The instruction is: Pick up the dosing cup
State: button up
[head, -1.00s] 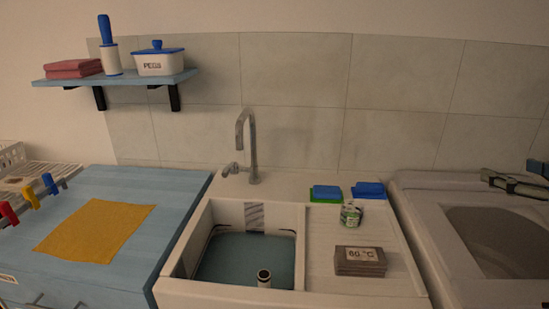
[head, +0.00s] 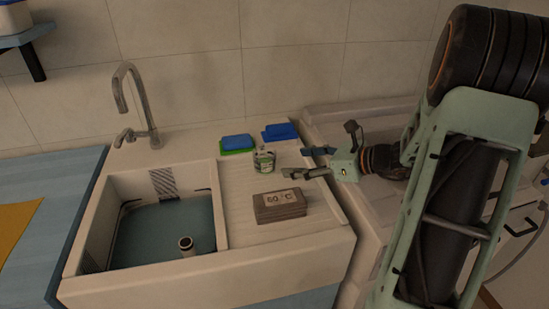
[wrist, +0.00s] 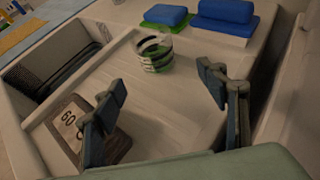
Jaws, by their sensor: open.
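The dosing cup (head: 264,161) is a small clear cup with green and dark markings. It stands upright on the ribbed drainboard right of the sink basin, and it also shows in the wrist view (wrist: 154,50). My gripper (head: 296,163) is open and empty, to the right of the cup. In the wrist view my gripper (wrist: 158,98) has its fingers spread wide, with the cup beyond the fingertips and between their lines. The gripper and the cup are apart.
A brown block labelled 60 °C (head: 279,206) lies on the drainboard near the front. A green-and-blue sponge (head: 237,143) and a blue sponge (head: 280,131) lie behind the cup. The sink basin (head: 170,235) with a tall faucet (head: 137,105) is to the left.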

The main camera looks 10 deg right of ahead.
aim_at(273, 163)
jog(key=shift+w+a+f, duration=0.2)
jog(key=shift+a+f, duration=0.1)
jog(key=shift+a, duration=0.25)
jog(key=shift+y, duration=0.3)
jog(key=x, duration=0.5)
jog(key=shift+s+b, duration=0.1)
jog(key=shift+b, duration=0.2)
jog(key=x, duration=0.5)
jog(key=shift+w+a, duration=0.15)
jog(key=shift+w, duration=0.3)
jog(key=c, duration=1.2)
jog(key=shift+r, duration=0.1)
jog(key=shift+c, duration=1)
jog(key=shift+r, duration=0.1)
